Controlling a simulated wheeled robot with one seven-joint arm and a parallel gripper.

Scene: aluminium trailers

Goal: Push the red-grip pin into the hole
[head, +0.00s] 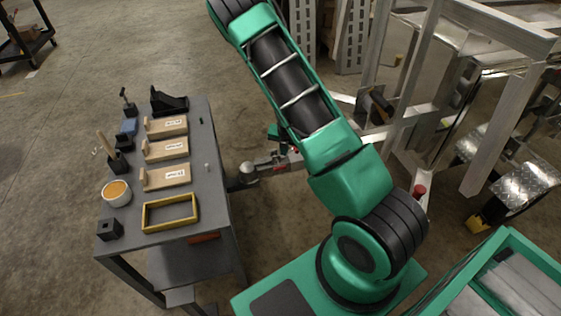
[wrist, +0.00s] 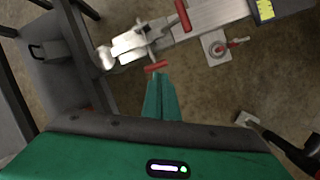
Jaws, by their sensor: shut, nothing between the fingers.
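In the wrist view, my gripper (wrist: 159,75) is shut and empty, with its green fingers together. Just beyond the fingertips lies a short red grip (wrist: 157,67), apparently that of the pin, at the near side of the silver trailer coupler (wrist: 130,43). I cannot tell whether the tips touch it. The hole and the pin's depth cannot be made out. In the head view, the coupler (head: 250,170) sticks out left from the trailer tongue, beside the grey table. My gripper is mostly hidden behind my arm there.
A longer red handle (wrist: 183,15) and a small plate with a red-tipped part (wrist: 216,47) are close by on the tongue. The grey table (head: 215,205) holds wooden blocks, a yellow frame (head: 170,227) and a white tub (head: 116,200). Trailer frames stand at right.

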